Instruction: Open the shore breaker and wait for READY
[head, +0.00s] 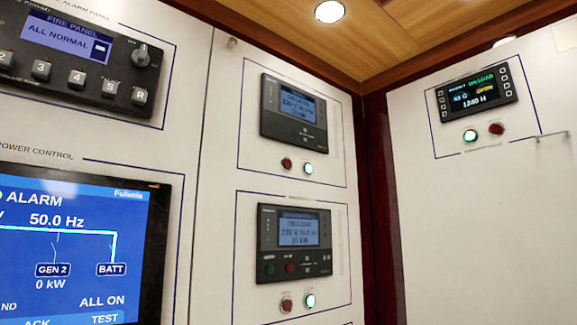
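My gripper is not in view. No label reading shore breaker is legible, so I cannot tell which unit it is. An upper controller (293,114) on the middle panel has a lit blue-grey screen, with a dark red lamp or button (286,164) and a lit green-white one (308,168) below. A lower controller (294,243) has a similar screen, with another red one (286,304) and a lit one (310,300) below. The word READY is not legible anywhere.
A power control screen (75,245) at lower left shows 50.0 Hz, GEN 2 at 0 kW and BATT. The fire panel (85,55) above reads ALL NORMAL and has a knob (141,55). A small bar handle (552,136) projects from the right wall.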

